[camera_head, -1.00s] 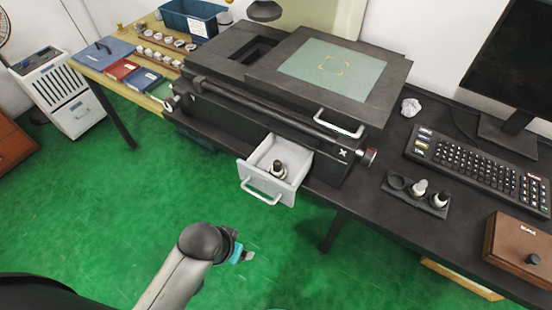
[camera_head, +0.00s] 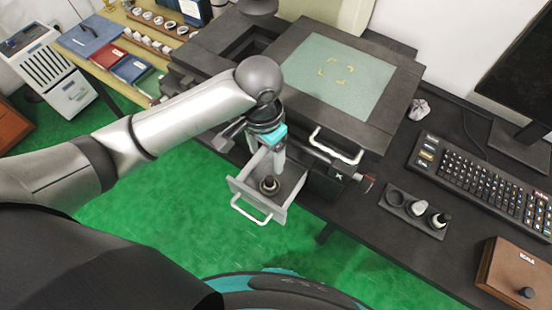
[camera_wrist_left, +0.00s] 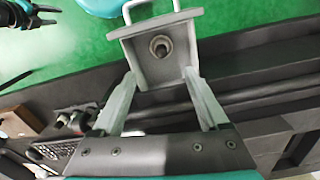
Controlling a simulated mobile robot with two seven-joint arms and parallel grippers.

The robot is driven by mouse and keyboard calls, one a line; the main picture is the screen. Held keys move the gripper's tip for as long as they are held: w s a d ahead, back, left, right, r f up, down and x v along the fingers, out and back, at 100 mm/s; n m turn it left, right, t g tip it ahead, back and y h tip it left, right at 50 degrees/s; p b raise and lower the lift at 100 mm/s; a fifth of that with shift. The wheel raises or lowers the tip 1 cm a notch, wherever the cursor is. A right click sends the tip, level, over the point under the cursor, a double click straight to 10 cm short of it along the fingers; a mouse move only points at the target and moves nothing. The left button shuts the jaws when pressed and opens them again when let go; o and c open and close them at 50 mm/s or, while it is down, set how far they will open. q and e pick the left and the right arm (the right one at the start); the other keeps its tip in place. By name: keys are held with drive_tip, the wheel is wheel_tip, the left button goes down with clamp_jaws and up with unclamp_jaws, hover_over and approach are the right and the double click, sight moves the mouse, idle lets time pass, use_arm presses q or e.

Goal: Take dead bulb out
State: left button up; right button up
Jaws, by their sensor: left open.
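A bulb (camera_head: 270,184) with a dark base stands in the open drawer (camera_head: 240,187) at the front of the dark machine (camera_head: 290,90). My left gripper (camera_head: 265,160) is open above the back of the drawer, its fingers pointing down, apart from the bulb. In the left wrist view the bulb (camera_wrist_left: 160,46) shows end-on inside the drawer (camera_wrist_left: 155,75), beyond the spread, empty fingers of the left gripper (camera_wrist_left: 162,95). Dark jaw-like parts (camera_wrist_left: 22,40) at that view's upper left may be my right gripper; their state is unclear.
A black holder (camera_head: 400,212) on the desk bears two bulbs (camera_head: 418,208) (camera_head: 439,220) and one empty socket (camera_head: 395,197). A keyboard (camera_head: 480,180) and brown box (camera_head: 515,275) stand to the right. The drawer handle (camera_head: 250,211) sticks out over the green floor.

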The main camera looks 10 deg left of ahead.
use_arm(q)
drive_tip(key=b, duration=0.1)
approach(269, 179)
drive_tip(key=shift+s+a+f, duration=0.2)
drive_tip(key=shift+f, duration=0.05)
wheel_tip(269, 179, down, 5)
drive_tip(key=shift+r+b, duration=0.2)
drive_tip(key=shift+b, duration=0.65)
drive_tip(key=shift+d+f, duration=0.1)
drive_tip(key=shift+f, duration=0.75)
drive_tip(key=f, duration=0.1)
drive_tip(key=f+b, duration=0.1)
drive_tip(key=f, duration=0.1)
drive_tip(key=f+b, duration=0.1)
drive_tip(key=shift+w+d+f, duration=0.2)
drive_tip(key=shift+w+f, duration=0.05)
drive_tip(key=shift+f, duration=0.05)
use_arm(e)
drive_tip(key=f, duration=0.1)
drive_tip(key=s+f, duration=0.1)
drive_tip(key=f, duration=0.2)
drive_tip(key=shift+s+d+f, duration=0.1)
drive_tip(key=shift+s+f, duration=0.15)
drive_tip(key=shift+f, duration=0.15)
use_arm(q)
drive_tip(key=shift+c, duration=1.3)
clamp_jaws()
use_arm(e)
drive_tip(key=shift+s, duration=0.25)
